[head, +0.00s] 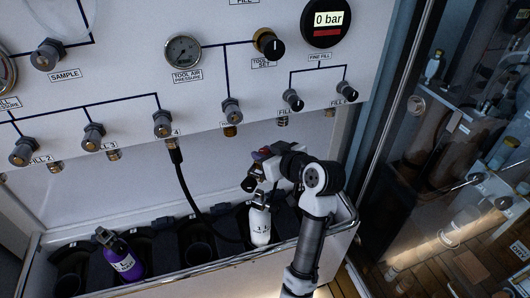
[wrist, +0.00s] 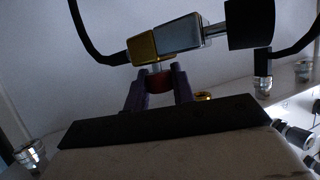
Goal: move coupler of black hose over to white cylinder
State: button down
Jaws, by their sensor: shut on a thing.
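The white cylinder (head: 260,228) stands upright in a slot of the bin below the panel, with a dark valve at its top. The black hose (head: 187,190) hangs from the panel's fourth outlet and runs down behind the white cylinder. My gripper (head: 262,155) is above the white cylinder. In the wrist view, my gripper's purple fingers (wrist: 159,88) are shut on a small reddish part under the coupler (wrist: 172,39), which has brass and steel sections. The black hose (wrist: 86,42) meets the coupler at its left. A black knob-like piece (wrist: 250,24) is at its right. Whether coupler and cylinder touch is unclear.
A purple cylinder (head: 122,260) leans in a slot at the left. The bin's front rim (head: 175,270) runs below the cylinders. The panel above carries knobs, fittings and a gauge (head: 183,51). A glass partition (head: 400,100) stands at the right.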

jog(key=shift+f+b, duration=1.8)
jog(key=shift+f, duration=1)
jog(key=shift+f+b, duration=1.2)
jog(key=shift+f, duration=0.85)
jog(key=c, duration=1.1)
grip_release()
jog(key=v, duration=1.4)
